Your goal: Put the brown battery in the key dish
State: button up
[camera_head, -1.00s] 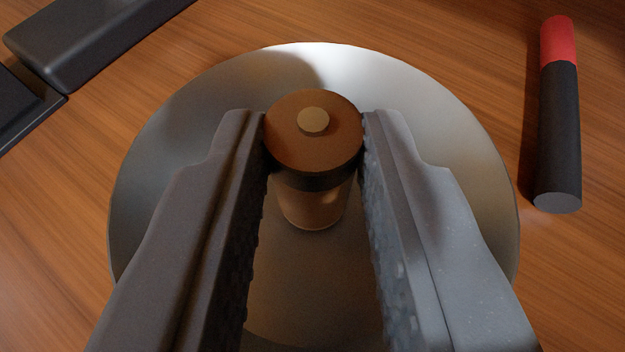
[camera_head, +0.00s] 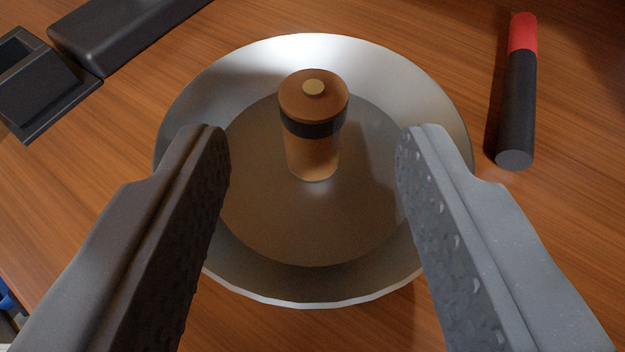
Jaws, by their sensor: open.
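The brown battery (camera_head: 314,150) stands upright in the metal key dish (camera_head: 330,235), a little behind the middle of its floor. It has a black band near the top and a pale round tip. My gripper (camera_head: 312,140) is open, with a finger on each side of the battery and a clear gap to both. The fingers are above the dish and nearer the camera than the battery. They hide parts of the dish's left and right rim.
A black and red cylinder (camera_head: 516,100) lies on the wooden bench (camera_head: 560,220) right of the dish. A black block (camera_head: 120,30) and a black open-topped holder (camera_head: 45,85) are at the upper left. A bench edge shows at lower left.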

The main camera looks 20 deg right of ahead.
jog(key=v, duration=0.5)
jog(key=shift+s+a+r+p, duration=0.15)
jog(key=shift+s+r+p, duration=0.05)
jog(key=shift+s+p, duration=0.15)
jog(key=shift+w+f+b, duration=0.1)
jog(key=shift+b, duration=0.65)
jog(key=shift+a+b, duration=0.15)
jog(key=shift+b, duration=0.75)
jog(key=b, duration=0.1)
jog(key=s+b, duration=0.1)
jog(key=shift+s+a+r+b, duration=0.15)
jog(key=shift+r+b, duration=0.1)
jog(key=shift+b, duration=0.15)
jog(key=shift+s+r+b, duration=0.25)
jog(key=shift+s+b, duration=0.2)
jog(key=shift+b, duration=0.65)
jog(key=shift+s+a, duration=0.1)
jog(key=shift+r, duration=0.1)
